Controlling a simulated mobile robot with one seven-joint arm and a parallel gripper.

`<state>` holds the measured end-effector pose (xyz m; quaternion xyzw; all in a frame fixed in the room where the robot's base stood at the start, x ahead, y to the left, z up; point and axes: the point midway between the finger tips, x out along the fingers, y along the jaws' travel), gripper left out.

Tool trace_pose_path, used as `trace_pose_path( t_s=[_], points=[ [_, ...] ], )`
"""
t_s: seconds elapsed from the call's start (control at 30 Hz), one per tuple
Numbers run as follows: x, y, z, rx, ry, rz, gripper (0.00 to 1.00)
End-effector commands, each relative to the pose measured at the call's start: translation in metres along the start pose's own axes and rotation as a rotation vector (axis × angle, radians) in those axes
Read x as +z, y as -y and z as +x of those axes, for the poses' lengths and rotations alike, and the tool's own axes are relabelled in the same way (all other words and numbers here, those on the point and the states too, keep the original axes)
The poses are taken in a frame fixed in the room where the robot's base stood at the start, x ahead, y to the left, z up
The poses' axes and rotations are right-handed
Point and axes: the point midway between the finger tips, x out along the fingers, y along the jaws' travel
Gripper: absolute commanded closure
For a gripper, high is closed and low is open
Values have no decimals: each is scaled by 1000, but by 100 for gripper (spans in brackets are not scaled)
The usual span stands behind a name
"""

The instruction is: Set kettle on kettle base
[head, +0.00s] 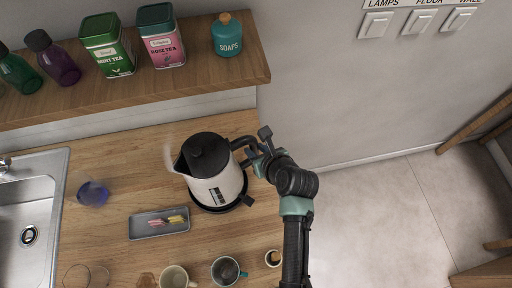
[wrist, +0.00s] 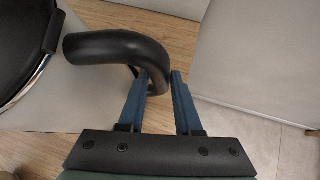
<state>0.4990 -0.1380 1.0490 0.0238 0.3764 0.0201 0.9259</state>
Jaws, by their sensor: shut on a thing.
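The kettle (head: 215,187) has a white body, a black lid and a black handle; it is upright over the wooden counter. The black kettle base (head: 241,204) shows as a dark rim under the kettle's lower right side. Most of the base is hidden, and I cannot tell if the kettle touches it. My gripper (head: 256,157) is at the kettle's right side, shut on the handle. In the wrist view my gripper's blue fingers (wrist: 160,78) are on either side of the lower end of the curved black handle (wrist: 115,47).
A grey tray (head: 133,229) with small wrapped items lies left of the kettle. Several cups, including a dark one (head: 226,271), stand along the front. A sink (head: 25,215) is at far left. A shelf (head: 200,80) with tins and bottles runs behind. The counter ends at right.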

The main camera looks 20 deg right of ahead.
Motion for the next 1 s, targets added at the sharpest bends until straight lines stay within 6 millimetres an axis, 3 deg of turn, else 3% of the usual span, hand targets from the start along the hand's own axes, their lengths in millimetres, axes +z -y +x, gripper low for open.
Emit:
trace_pose_path(
  t_s=[0.27,1.0],
  points=[
    [5,0,-1,0,12,4,100],
    [-5,0,8,1,10,3,100]
  ],
)
